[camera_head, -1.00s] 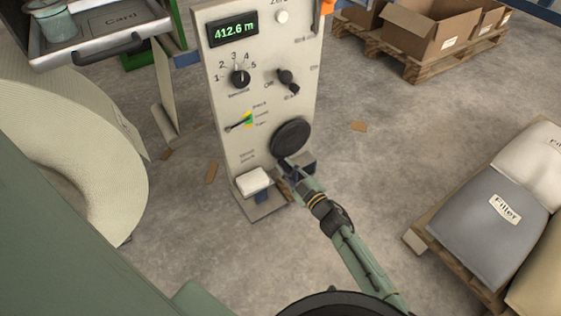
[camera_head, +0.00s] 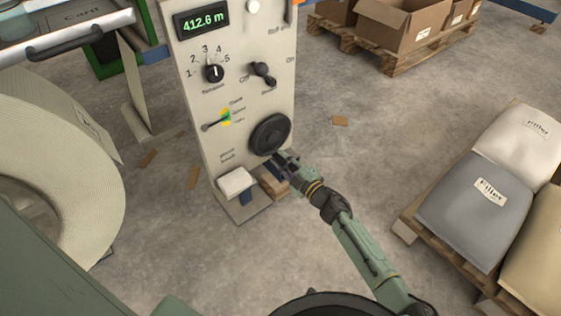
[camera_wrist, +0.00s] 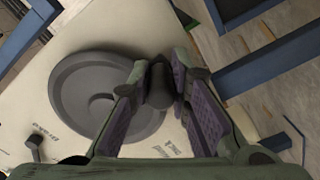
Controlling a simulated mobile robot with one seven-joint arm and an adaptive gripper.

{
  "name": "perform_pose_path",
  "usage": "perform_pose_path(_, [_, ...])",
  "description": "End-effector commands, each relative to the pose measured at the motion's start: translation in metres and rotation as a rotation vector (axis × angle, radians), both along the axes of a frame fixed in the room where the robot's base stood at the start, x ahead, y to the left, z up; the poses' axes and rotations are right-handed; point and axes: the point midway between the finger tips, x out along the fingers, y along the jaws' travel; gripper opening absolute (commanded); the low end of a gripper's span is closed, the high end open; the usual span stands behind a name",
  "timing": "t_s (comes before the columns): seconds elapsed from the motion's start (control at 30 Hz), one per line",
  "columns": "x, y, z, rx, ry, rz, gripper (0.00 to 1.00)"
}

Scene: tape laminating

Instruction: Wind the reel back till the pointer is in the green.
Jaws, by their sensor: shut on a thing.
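The reel's dark handwheel (camera_head: 270,134) is on the front of the pale control panel (camera_head: 200,95). It also shows in the wrist view (camera_wrist: 85,100). My gripper (camera_head: 284,163) is at the wheel's lower right. In the wrist view my gripper (camera_wrist: 158,88) is shut on the wheel's dark crank knob (camera_wrist: 158,84), one finger on each side. The pointer (camera_head: 213,124) is left of the wheel, on a small scale with a green band (camera_head: 226,117) between yellow parts. Its tip is at or close to the green; it is too small to tell exactly.
A green display (camera_head: 202,22) reads 412.6 m. A tension knob (camera_head: 213,73) and a black switch (camera_head: 263,74) are above the wheel. A white pad (camera_head: 235,182) juts out low on the panel.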

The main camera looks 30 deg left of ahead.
Motion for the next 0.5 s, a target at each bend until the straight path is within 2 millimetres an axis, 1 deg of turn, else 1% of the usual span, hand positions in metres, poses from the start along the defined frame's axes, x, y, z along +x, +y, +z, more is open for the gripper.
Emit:
perform_pose_path(0.03, [0.0071, -0.0054, 0.0011, -0.002, 0.001, -0.016, 0.0])
perform_pose_path(0.4, [0.0073, -0.0057, 0.0024, 0.0, 0.0, -0.017, 0.0])
perform_pose_path(0.43, [0.0073, -0.0057, 0.0026, 0.0, 0.0, -0.017, 0.2])
perform_pose_path(0.5, [0.007, -0.0055, 0.0026, -0.001, -0.001, -0.015, 0.24])
